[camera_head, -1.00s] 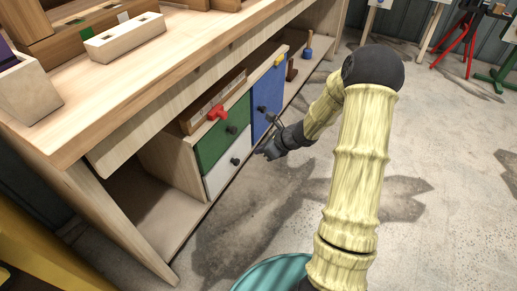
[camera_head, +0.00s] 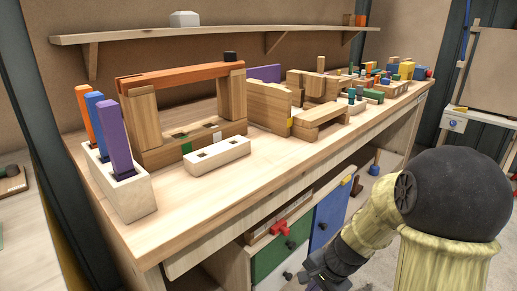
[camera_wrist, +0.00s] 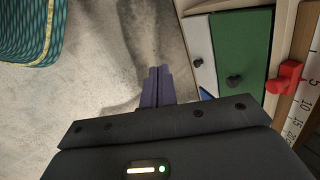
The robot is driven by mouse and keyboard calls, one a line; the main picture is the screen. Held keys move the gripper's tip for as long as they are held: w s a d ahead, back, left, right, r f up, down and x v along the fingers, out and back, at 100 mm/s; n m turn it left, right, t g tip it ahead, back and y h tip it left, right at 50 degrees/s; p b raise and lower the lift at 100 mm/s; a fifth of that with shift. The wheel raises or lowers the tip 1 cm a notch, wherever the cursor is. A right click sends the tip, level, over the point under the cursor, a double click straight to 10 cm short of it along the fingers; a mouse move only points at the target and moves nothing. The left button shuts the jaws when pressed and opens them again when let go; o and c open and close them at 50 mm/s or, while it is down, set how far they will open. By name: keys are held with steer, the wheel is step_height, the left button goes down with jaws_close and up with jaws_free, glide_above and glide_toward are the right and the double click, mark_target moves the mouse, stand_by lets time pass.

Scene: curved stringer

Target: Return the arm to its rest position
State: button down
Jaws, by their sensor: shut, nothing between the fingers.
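My gripper (camera_wrist: 158,72) shows in the wrist view with its two purple fingers shut together and nothing between them. It points at the grey floor, beside the cabinet drawers and apart from them. In the head view my gripper (camera_head: 318,286) is at the bottom edge, in front of the drawer fronts, with its fingertips partly cut off. My yellow arm with its black elbow joint fills the lower right and is bent.
The workbench (camera_head: 215,215) carries wooden blocks and a holder (camera_head: 130,197) with coloured sticks. Below are a green drawer (camera_head: 270,258), a blue door (camera_head: 328,215) and a red knob (camera_wrist: 287,78). A teal basket (camera_wrist: 28,30) stands on the floor. Open floor lies between basket and drawers.

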steer(key=s+d+r+n+h+p, duration=0.1)
steer(key=s+r+n+h+p, duration=0.25)
steer(key=s+r+n, duration=0.65)
step_height(320, 180, up, 37)
steer(key=w+p, duration=0.2)
steer(key=p, duration=3.6)
steer(key=shift+d+n+t, duration=0.15)
steer(key=shift+n+t, duration=0.15)
steer(key=shift+y, duration=0.25)
